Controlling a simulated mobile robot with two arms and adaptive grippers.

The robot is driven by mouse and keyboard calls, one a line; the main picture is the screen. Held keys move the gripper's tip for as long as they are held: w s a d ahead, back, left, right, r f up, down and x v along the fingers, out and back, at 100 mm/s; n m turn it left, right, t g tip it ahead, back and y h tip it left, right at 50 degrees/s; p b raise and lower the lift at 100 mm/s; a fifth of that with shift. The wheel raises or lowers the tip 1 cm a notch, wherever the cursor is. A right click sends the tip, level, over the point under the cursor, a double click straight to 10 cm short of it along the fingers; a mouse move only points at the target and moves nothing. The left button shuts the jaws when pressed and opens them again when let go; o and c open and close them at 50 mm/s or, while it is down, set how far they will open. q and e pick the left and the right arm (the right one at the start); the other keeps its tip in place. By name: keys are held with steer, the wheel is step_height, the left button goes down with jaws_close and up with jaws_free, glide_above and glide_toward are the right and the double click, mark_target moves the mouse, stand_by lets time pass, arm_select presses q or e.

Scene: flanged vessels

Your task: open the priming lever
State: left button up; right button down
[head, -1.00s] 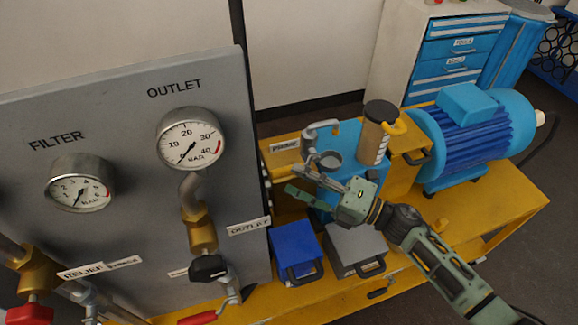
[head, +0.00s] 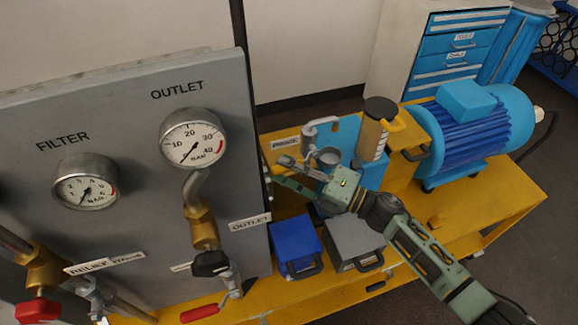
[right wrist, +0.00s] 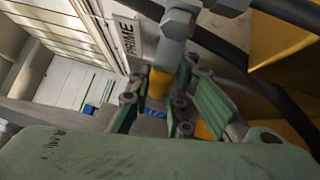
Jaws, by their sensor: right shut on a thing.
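The priming lever (right wrist: 172,55) shows in the right wrist view as a grey bar with a bolt head at its top and a yellow grip (right wrist: 160,82) at its lower end. My right gripper (right wrist: 156,98) has its two green fingers on either side of the yellow grip and is shut on it. In the head view my right gripper (head: 284,172) reaches in from the lower right, just below the PRIME label (head: 285,143). The lever is largely hidden there by the fingers. The PRIME label also shows in the right wrist view (right wrist: 129,38). My left gripper is not in view.
A grey gauge panel (head: 120,120) stands close on the left. A clear-walled canister (head: 374,135) and a blue motor (head: 475,130) stand behind and to the right. A blue box (head: 295,243) and a grey box (head: 354,240) sit below my gripper on the yellow base (head: 480,210).

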steer(key=shift+f, duration=0.1)
stand_by(0.4)
